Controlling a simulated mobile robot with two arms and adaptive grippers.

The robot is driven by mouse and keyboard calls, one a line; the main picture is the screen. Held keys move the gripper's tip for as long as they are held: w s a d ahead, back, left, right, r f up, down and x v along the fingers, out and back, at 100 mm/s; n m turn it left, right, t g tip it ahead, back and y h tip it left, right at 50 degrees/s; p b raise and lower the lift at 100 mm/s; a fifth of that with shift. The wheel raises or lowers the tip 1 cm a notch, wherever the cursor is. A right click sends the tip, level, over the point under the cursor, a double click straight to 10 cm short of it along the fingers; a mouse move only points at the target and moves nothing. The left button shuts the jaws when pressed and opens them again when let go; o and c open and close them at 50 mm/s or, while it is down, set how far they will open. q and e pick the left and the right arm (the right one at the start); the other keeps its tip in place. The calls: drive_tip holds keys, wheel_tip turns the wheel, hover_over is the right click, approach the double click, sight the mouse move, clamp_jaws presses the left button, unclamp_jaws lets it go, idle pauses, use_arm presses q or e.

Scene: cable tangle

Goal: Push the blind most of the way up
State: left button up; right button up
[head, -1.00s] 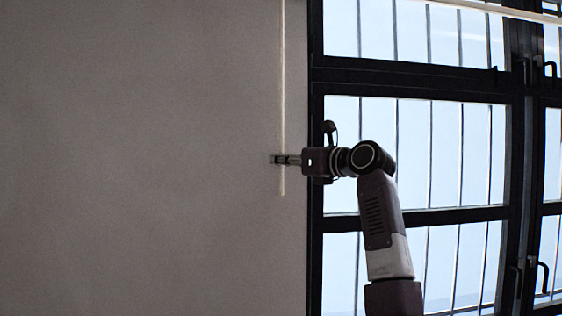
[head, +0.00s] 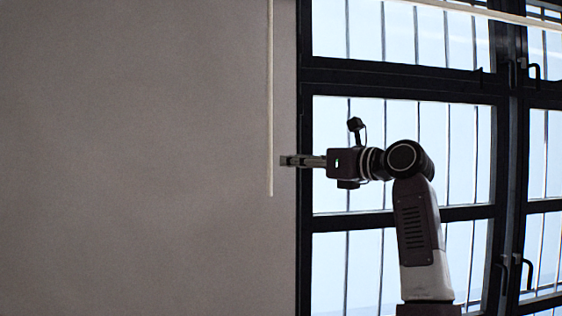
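The blind shows only as a pale, slightly slanted bar (head: 480,13) across the top of the window at the upper right; the rest of it is out of view. A thin white cord or rod (head: 270,95) hangs straight down in front of the grey wall, left of the window, and ends free at about mid-height. My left gripper (head: 284,161) points left, just right of the cord's lower part, with a small gap between them. Its fingers are seen edge-on, so their opening is unclear. Nothing shows held in it. My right gripper is out of view.
A black-framed window (head: 400,81) with thin vertical bars fills the right side. Dark window handles (head: 528,274) stick out at the far right. The grey wall (head: 130,160) on the left is bare and clear.

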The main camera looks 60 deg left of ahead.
use_arm(q)
drive_tip(key=shift+w+d, duration=0.2)
drive_tip(key=shift+d, duration=1)
